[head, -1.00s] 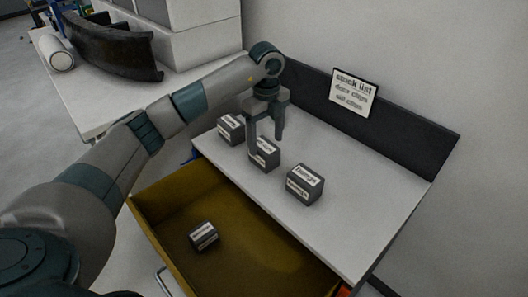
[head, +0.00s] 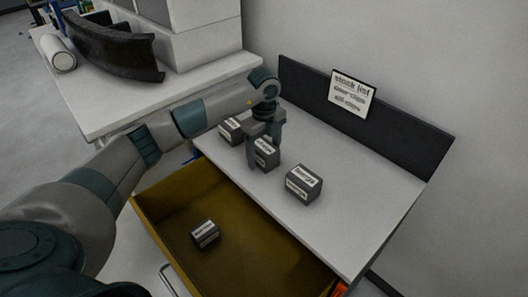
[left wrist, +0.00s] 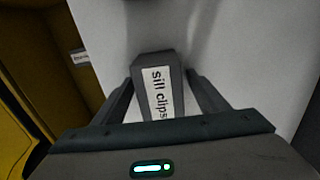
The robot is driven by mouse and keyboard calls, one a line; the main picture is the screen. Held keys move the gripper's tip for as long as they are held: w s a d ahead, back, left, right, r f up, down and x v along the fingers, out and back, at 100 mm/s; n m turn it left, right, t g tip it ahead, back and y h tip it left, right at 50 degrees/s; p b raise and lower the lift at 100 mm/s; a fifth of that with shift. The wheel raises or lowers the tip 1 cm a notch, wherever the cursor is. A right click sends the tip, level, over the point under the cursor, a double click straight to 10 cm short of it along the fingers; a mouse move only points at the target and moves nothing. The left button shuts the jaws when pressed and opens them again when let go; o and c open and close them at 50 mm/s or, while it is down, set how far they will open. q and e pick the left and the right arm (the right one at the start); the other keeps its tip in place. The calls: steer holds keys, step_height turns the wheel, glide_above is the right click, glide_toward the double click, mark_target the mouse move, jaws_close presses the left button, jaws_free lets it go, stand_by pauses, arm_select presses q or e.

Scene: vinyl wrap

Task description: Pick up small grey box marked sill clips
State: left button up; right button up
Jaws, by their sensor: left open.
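The small grey box marked sill clips (left wrist: 158,88) stands on the white worktop, its label facing up in the left wrist view. In the head view it is the middle box (head: 266,153) of three on the worktop. My left gripper (head: 264,150) is lowered over it with the fingers on either side. In the left wrist view the open fingers (left wrist: 160,98) flank the box; whether they touch it I cannot tell. My right gripper is not in view.
Similar grey labelled boxes stand on the worktop at left (head: 231,130) and right (head: 303,184). Another box (head: 205,233) lies in the open yellow drawer (head: 262,268) below. A stock list sign (head: 352,93) stands on the dark back panel (head: 400,135).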

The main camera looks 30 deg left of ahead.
mark_target(264, 146)
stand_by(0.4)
arm_select(q)
steer(key=c, duration=1.3)
steer(key=shift+o, duration=0.2)
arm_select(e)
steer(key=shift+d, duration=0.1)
arm_select(q)
steer(key=shift+r, duration=0.15)
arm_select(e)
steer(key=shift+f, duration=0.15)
